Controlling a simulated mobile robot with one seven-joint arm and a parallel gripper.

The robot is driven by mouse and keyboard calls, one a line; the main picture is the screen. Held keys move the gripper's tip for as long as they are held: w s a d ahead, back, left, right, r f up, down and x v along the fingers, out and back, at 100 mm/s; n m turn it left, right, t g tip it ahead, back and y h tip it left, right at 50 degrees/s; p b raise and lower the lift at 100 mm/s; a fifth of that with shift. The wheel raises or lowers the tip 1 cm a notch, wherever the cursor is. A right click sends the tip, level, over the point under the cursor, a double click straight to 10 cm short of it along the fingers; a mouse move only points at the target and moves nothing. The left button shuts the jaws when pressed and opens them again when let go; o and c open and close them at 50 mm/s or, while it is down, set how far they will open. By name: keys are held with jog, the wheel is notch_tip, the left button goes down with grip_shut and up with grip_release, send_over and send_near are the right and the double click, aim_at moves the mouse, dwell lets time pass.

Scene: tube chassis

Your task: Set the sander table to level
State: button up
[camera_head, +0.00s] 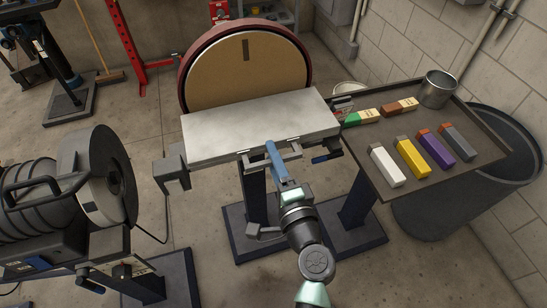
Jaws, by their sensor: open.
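The sander table (255,122) is a flat pale-grey plate in front of the sander's large round tan disc (245,70). Its exact tilt is hard to judge from this high view. A blue bar (275,157) shows at the middle of its front edge, and a smaller dark-blue handle (326,157) shows below its right front corner. My gripper (279,174) is open at the front edge, right by the blue bar. I cannot tell whether it touches the bar, and the fingertips are hard to make out.
A dark tray (440,175) with several coloured blocks and a metal cup (437,88) stands close on the right, above a dark bin (470,205). A bench grinder (80,190) stands at the left. Floor between grinder and sander is mostly clear.

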jog(key=shift+s, duration=0.1)
jog(key=b+v, duration=0.2)
jog(key=v, duration=1)
jog(key=shift+s+d+b, duration=0.15)
jog(key=shift+s+b, duration=0.15)
jog(key=shift+s, duration=0.05)
